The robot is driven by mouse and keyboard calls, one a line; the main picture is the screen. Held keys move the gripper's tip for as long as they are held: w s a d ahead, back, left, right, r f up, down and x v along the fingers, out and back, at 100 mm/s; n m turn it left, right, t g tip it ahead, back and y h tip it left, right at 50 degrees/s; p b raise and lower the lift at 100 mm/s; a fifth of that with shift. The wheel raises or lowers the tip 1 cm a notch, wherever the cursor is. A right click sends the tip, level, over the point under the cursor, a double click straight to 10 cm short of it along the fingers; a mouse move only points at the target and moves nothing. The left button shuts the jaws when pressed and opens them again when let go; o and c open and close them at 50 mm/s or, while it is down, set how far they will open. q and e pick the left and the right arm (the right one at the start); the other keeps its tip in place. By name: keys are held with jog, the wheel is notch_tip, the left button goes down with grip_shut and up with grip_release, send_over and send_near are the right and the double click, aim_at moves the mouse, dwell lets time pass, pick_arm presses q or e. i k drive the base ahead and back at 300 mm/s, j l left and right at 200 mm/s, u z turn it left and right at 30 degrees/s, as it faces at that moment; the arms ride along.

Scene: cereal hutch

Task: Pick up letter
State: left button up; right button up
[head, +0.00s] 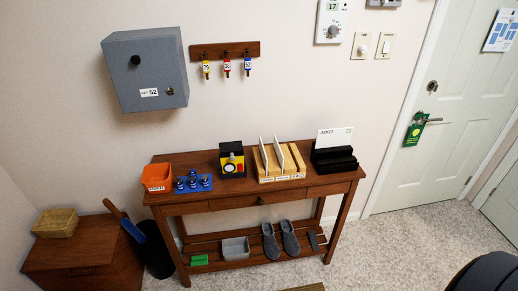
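Two thin white upright pieces, which look like letters, stand in the slots of a light wooden sorter (293,174) on the console table (222,200). The left letter (263,153) leans slightly in its slot. The right letter (279,154) stands beside it, apart from it. The sorter has small labels on its front, too small to read. Neither of my grippers is in the head view.
On the tabletop are an orange bin (156,177), a blue tray (193,184) with small dark pieces, a black-and-yellow box (232,160) and a black stand (334,161). Grey slippers (289,238) rest on the lower shelf.

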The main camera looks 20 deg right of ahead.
aim_at(326, 138)
jog(key=z, duration=1.35)
